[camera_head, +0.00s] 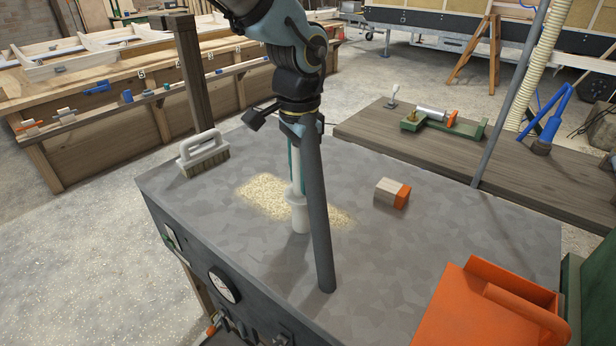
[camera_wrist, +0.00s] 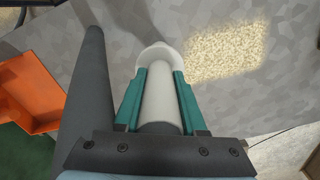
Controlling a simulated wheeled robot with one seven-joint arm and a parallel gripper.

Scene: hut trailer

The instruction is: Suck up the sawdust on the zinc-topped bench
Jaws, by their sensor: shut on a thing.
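The sawdust (camera_head: 262,192) is a pale, flat patch on the grey zinc-topped bench (camera_head: 400,265); it also shows in the wrist view (camera_wrist: 228,48). My gripper (camera_head: 295,178) points down, its teal fingers shut on a white tube with a flared lower end (camera_head: 300,217). Whether the tube's end touches the bench I cannot tell. In the head view my gripper and tube hide part of the patch.
A dark grey pipe (camera_head: 318,220) stands close beside my gripper. A brush (camera_head: 204,158) lies at the back left, an orange-ended block (camera_head: 391,192) right of the sawdust, an orange dustpan (camera_head: 450,305) at the front right.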

